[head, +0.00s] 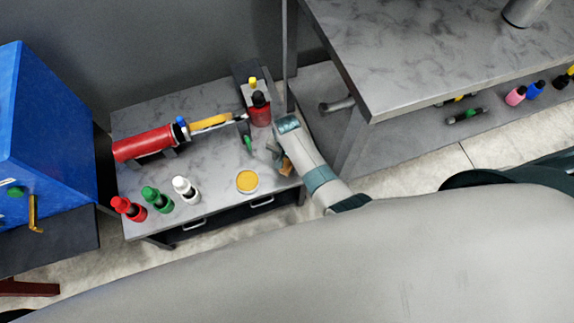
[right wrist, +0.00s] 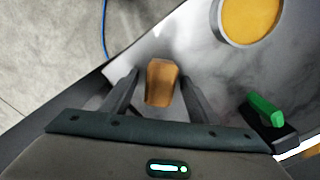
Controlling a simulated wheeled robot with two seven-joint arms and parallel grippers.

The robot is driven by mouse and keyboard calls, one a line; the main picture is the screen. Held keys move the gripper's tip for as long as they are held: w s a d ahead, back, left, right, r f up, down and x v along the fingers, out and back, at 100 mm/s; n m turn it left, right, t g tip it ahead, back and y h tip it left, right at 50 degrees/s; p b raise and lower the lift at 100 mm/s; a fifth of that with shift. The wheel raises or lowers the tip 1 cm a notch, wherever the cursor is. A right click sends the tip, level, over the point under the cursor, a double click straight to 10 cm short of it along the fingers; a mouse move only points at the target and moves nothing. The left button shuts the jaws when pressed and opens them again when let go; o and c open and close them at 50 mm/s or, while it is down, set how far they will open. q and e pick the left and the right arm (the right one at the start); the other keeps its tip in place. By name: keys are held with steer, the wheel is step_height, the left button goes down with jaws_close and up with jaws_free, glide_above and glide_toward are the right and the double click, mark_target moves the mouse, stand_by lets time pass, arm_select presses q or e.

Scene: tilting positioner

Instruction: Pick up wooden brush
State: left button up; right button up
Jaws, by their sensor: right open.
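The wooden brush (right wrist: 162,82) shows in the right wrist view as a brown wooden block between the two fingers of my right gripper (right wrist: 160,76). The fingers are apart, one on each side, with a visible gap to the wood on both sides. In the head view the brush (head: 286,167) is a small brown patch at the right edge of the small marbled table (head: 218,170), partly hidden by my right gripper (head: 278,157) and arm. The rest of the brush is hidden. My left gripper is not in view.
A yellow round tin (head: 247,181) and a green-tipped item (head: 248,144) are near the brush. Red (head: 129,209), green (head: 157,199) and white (head: 186,190) bottles line the front edge. A larger marbled table (head: 440,50) stands right, a blue cabinet (head: 45,130) left.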

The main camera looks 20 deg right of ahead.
mark_target(289, 164)
steer(key=shift+c, duration=0.6)
steer(key=c, duration=1.2)
steer(key=shift+o, duration=0.2)
steer(key=shift+r, duration=0.15)
